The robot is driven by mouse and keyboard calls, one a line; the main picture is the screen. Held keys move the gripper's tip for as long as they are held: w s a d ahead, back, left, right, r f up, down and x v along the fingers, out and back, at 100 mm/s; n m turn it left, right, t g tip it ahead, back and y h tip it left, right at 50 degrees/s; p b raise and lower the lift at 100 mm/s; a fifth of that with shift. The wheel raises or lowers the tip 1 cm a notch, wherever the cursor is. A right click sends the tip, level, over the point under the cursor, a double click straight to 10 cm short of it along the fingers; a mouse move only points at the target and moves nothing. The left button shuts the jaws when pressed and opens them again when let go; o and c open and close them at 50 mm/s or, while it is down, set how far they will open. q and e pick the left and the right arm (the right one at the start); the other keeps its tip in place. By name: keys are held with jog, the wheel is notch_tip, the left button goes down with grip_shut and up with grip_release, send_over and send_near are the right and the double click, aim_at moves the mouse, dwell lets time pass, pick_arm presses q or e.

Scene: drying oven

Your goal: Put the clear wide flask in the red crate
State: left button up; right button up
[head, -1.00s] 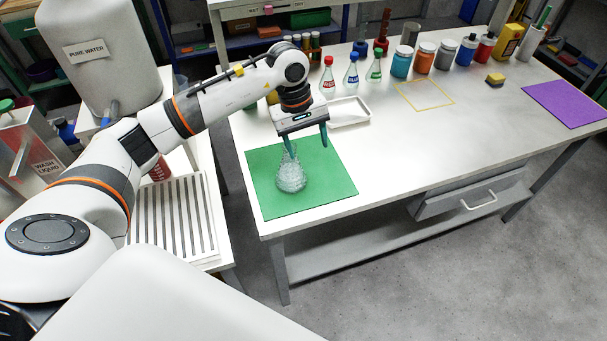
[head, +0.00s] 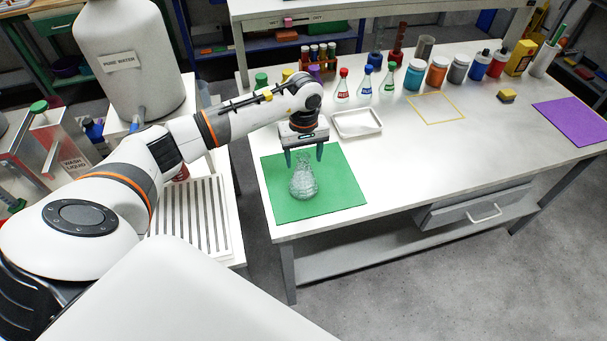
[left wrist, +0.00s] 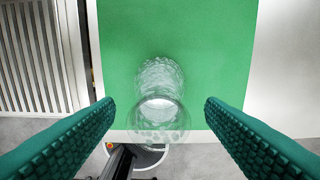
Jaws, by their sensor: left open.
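The clear wide flask (head: 303,183) stands upright on the green mat (head: 340,195) at the near left end of the white table. My left gripper (head: 304,158) is open and empty, pointing down with its two dark green fingers either side of the flask's neck in the head view. In the left wrist view the flask (left wrist: 160,95) lies centred between the open fingertips (left wrist: 160,104), with clear gaps on both sides. My right gripper is not in view. No red crate shows in these views.
A white tray (head: 357,124) lies just behind the mat. Small flasks with red, blue and green caps (head: 365,84) stand behind it. Several jars (head: 437,72) line the back edge. A slatted rack (head: 192,222) is at the left.

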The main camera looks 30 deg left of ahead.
pick_arm(q)
jog(key=shift+f, duration=1.25)
grip_shut()
jog(key=shift+a+r, duration=0.1)
jog(key=shift+r, duration=0.15)
